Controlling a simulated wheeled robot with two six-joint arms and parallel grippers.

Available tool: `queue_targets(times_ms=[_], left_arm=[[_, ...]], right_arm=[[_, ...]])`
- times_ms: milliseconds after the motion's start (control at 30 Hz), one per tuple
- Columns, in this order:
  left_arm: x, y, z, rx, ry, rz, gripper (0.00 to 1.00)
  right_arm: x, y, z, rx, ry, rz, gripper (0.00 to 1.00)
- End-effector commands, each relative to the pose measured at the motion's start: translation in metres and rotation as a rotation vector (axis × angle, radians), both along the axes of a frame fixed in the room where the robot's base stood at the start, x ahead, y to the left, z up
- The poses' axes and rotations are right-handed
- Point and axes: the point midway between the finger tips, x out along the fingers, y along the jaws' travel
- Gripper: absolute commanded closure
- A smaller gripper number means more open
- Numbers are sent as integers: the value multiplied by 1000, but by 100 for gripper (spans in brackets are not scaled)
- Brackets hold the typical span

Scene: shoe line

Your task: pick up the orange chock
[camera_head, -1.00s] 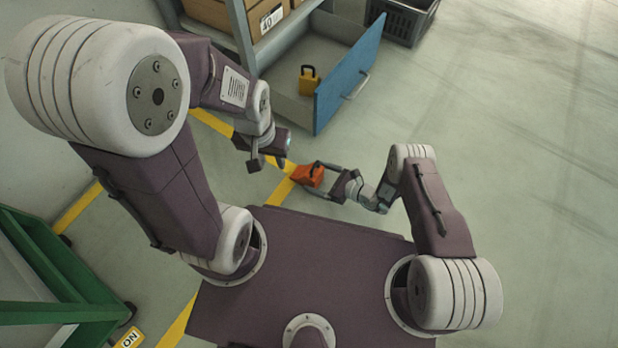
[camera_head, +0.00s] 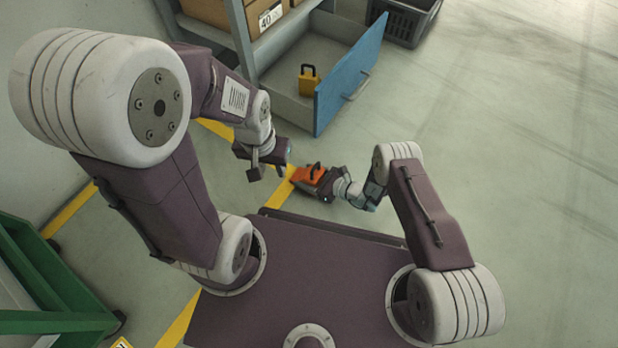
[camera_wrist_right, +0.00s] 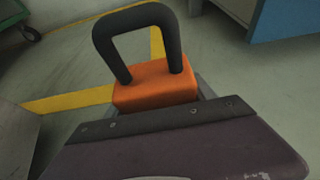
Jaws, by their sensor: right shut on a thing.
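The orange chock (camera_head: 308,173) with its black loop handle is in front of my base, near the yellow floor line. In the right wrist view the chock (camera_wrist_right: 155,86) shows just beyond the gripper body, its black handle standing up. My right gripper (camera_head: 313,181) is shut on the chock; its fingers are mostly hidden. Whether the chock touches the floor I cannot tell. My left gripper (camera_head: 267,172) hangs to the left of the chock, apart from it, with its two fingers spread and nothing between them.
A shelf unit with boxes (camera_head: 208,12) stands at the top, with an open blue-fronted drawer (camera_head: 350,75) holding a yellow padlock-shaped object (camera_head: 309,80). A dark crate (camera_head: 405,20) is behind it. A green cart (camera_head: 45,285) stands at the left. The floor at right is clear.

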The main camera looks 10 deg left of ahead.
Motion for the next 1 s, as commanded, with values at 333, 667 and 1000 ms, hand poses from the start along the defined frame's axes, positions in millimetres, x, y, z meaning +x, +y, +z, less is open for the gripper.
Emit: queue_targets(times_ms=[333,667,1000], left_arm=[[0,0,16,0,0,0,64],[0,0,75,0,0,0,64],[0,0,123,0,0,0,64]], right_arm=[[0,0,17,1,-2,-1,100],[-9,-29,69,0,3,-7,100],[-34,-95,106,1,2,-6,100]])
